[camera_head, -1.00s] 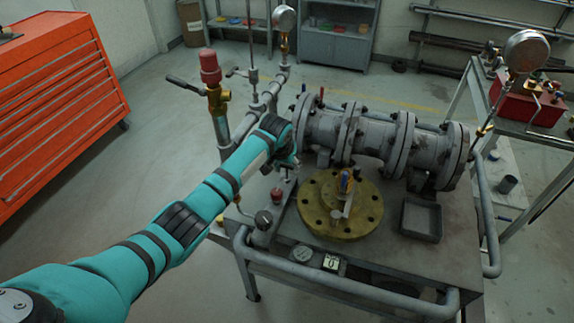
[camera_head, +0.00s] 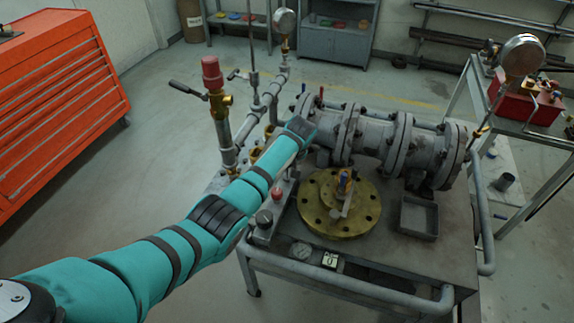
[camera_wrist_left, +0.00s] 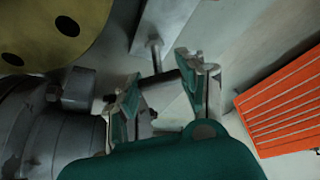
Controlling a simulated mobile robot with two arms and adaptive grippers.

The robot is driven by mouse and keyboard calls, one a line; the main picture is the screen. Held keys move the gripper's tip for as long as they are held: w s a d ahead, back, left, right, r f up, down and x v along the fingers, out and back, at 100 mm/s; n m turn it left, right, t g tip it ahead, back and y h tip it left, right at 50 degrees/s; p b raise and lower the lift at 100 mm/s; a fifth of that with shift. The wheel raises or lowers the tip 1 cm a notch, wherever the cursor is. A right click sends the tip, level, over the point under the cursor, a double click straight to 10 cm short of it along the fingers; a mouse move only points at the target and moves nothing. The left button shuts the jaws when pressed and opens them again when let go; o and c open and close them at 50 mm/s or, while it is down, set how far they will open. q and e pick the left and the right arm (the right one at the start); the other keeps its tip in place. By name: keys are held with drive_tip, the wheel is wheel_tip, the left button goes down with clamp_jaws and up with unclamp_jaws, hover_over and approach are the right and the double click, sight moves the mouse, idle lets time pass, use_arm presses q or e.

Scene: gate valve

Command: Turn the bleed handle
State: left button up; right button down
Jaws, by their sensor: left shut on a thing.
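My left arm reaches from the lower left over the table to the left end of the grey flanged valve body (camera_head: 370,133). In the head view its wrist (camera_head: 299,128) hides the fingers and what they hold. In the left wrist view my left gripper (camera_wrist_left: 158,84) has one finger on each side of a small grey bar, apparently the bleed handle (camera_wrist_left: 160,77), and is shut on it. A thin stem (camera_wrist_left: 155,53) runs up from the bar. My right gripper is in neither view.
A brass flange disc (camera_head: 318,222) and a grey tray (camera_head: 418,218) lie on the metal table (camera_head: 385,255). Upright pipes with a red-capped valve (camera_head: 211,73) stand left of the valve body. An orange tool cabinet (camera_head: 60,105) stands at the left.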

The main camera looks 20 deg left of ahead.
use_arm(q)
drive_tip(key=shift+f+n+g+y+b, duration=0.15)
drive_tip(key=shift+n+g+y+b, duration=0.15)
drive_tip(key=shift+n+b, duration=0.5)
drive_tip(key=n+b, duration=0.3)
drive_tip(key=n+g+y+b, duration=0.1)
drive_tip(key=n+b, duration=0.1)
drive_tip(key=b, duration=0.1)
drive_tip(key=shift+n+g, duration=0.3)
drive_tip(key=shift+n, duration=0.1)
drive_tip(key=shift+n+g+b, duration=0.3)
drive_tip(key=shift+n+b, duration=0.4)
drive_tip(key=shift+b, duration=0.45)
drive_tip(key=shift+r, duration=0.2)
drive_tip(key=o, duration=1.2)
drive_tip(key=v, duration=1.2)
